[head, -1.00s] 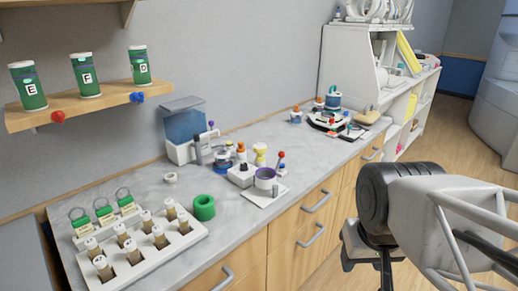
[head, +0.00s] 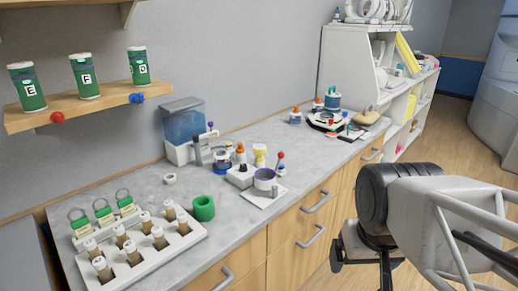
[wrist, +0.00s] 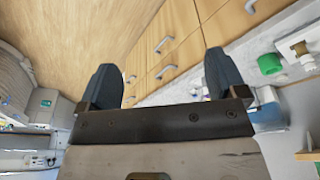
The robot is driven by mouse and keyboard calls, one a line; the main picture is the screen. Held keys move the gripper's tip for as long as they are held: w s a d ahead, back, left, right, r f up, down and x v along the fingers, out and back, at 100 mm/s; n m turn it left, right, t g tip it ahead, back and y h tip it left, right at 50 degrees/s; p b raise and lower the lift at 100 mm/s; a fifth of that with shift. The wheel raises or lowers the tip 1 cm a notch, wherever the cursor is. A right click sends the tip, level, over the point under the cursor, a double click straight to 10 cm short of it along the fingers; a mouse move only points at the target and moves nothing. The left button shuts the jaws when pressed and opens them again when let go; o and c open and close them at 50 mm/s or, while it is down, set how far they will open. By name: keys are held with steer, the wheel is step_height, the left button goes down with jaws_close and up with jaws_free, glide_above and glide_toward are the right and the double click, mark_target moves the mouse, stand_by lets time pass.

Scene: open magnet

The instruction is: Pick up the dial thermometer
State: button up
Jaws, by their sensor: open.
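I cannot pick out the dial thermometer with certainty; the small items on the counter are too small to tell apart. A small white round piece (head: 169,178) lies on the counter near the wall. A cluster around a white block (head: 240,175) holds a yellow-topped piece (head: 260,152) and a purple-rimmed cup (head: 265,180). My gripper (wrist: 163,78) shows two dark fingers wide apart in the wrist view, with nothing between them.
A white rack of corked vials (head: 130,250) and a green ring (head: 204,208) stand at the near left of the counter. A blue-tank machine (head: 185,125) stands by the wall. A shelf (head: 80,105) carries green canisters. More small items (head: 335,120) sit farther back.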

steer(key=shift+w, duration=0.1)
steer(key=w+d+r+n+h, duration=0.15)
steer(key=w+n, duration=0.25)
steer(key=w, duration=0.4)
steer(key=w+d+r+n+h, duration=0.1)
steer(key=w+n+h, duration=0.2)
steer(key=w, duration=0.6)
steer(key=n+t+h, duration=0.2)
steer(key=n+t, duration=0.8)
steer(key=n, duration=1.2)
glide_above(257, 152)
steer(key=s+d, duration=0.3)
steer(key=s, duration=0.3)
step_height(257, 152, down, 8)
steer(key=a+f+n, duration=0.1)
steer(key=f, duration=0.1)
steer(key=w+a+f+n+y, duration=0.1)
steer(key=a+f, duration=0.1)
steer(key=w+a+f, duration=0.1)
steer(key=a+f, duration=0.1)
steer(key=shift+f+n+y, duration=0.15)
steer(key=shift+n+y, duration=0.2)
steer(key=shift+n, duration=0.05)
steer(key=shift+d, duration=0.1)
steer(key=shift+x, duration=1.3)
